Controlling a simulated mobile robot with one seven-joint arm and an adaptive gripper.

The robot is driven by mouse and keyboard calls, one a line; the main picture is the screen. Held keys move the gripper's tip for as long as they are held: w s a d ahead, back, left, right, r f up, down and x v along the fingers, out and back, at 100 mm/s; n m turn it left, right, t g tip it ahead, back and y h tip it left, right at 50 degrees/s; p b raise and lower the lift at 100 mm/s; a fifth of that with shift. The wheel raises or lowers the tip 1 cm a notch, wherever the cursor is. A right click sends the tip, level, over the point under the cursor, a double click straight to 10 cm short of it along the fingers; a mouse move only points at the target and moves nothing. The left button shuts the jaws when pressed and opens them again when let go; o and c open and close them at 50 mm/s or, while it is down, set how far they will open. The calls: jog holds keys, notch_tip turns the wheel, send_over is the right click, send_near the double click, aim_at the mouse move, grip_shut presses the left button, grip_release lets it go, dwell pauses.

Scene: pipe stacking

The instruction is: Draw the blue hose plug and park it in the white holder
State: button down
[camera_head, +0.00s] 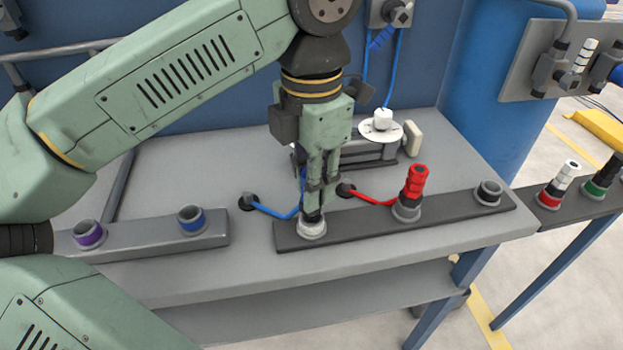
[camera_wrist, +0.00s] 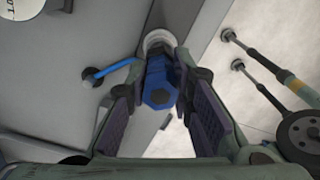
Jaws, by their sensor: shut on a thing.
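My gripper (camera_head: 315,200) points down over the white holder (camera_head: 312,231), the left one on the dark bar. In the wrist view its fingers are closed on the blue hose plug (camera_wrist: 160,92), which has a hexagonal end facing the camera. The plug's far end is at the white holder's ring (camera_wrist: 157,40), in line with it; I cannot tell how deep it sits. The blue hose (camera_head: 275,212) runs from a hole in the bench to the plug. In the head view my fingers hide most of the plug.
A red plug (camera_head: 415,184) stands in a grey holder to the right, its red hose (camera_head: 372,198) near my gripper. An empty grey holder (camera_head: 488,194) is further right. A blue-ringed holder (camera_head: 191,219) and a purple-ringed holder (camera_head: 87,235) sit empty on the left bar.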

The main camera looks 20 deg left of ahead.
jog(key=shift+f+b, duration=0.85)
jog(key=shift+f, duration=0.15)
jog(key=c, duration=1.3)
grip_release()
jog(key=shift+c, duration=0.2)
